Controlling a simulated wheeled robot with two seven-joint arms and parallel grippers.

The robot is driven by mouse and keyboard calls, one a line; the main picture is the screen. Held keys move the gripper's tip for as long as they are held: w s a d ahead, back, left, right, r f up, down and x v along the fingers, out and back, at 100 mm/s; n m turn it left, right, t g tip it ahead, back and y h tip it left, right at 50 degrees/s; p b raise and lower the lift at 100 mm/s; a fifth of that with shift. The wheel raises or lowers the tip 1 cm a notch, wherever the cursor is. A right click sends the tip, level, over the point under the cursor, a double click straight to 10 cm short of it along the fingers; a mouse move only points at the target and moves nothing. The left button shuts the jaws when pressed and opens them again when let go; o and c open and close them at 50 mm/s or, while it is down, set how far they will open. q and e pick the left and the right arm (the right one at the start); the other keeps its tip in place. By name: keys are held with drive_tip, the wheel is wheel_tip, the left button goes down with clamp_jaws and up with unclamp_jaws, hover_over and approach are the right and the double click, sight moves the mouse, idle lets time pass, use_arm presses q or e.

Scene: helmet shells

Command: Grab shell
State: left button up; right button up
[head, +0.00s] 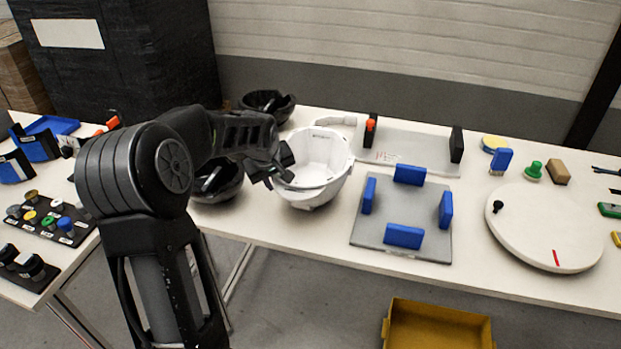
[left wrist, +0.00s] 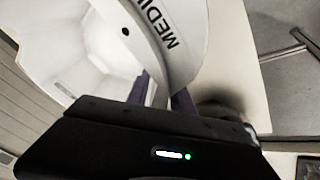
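The white helmet shell (head: 322,165) sits on the table with its hollow side up. My left gripper (head: 283,178) is at its near left rim. In the left wrist view the shell (left wrist: 105,40) shows its white inside and a rim band with dark lettering. The two fingers of my left gripper (left wrist: 162,95) stand on either side of the shell wall, one inside and one outside. Whether they press on the wall cannot be made out. My right gripper is not in view.
Black shells (head: 267,104) stand behind and left of the white one, one partly hidden by my arm. A grey plate (head: 400,215) with blue blocks lies to the right, then a white round disc (head: 545,225). A yellow bin (head: 437,325) is below the table's front edge.

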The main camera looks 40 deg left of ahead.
use_arm(q)
clamp_jaws()
drive_tip(key=shift+r, duration=0.1)
idle(0.9)
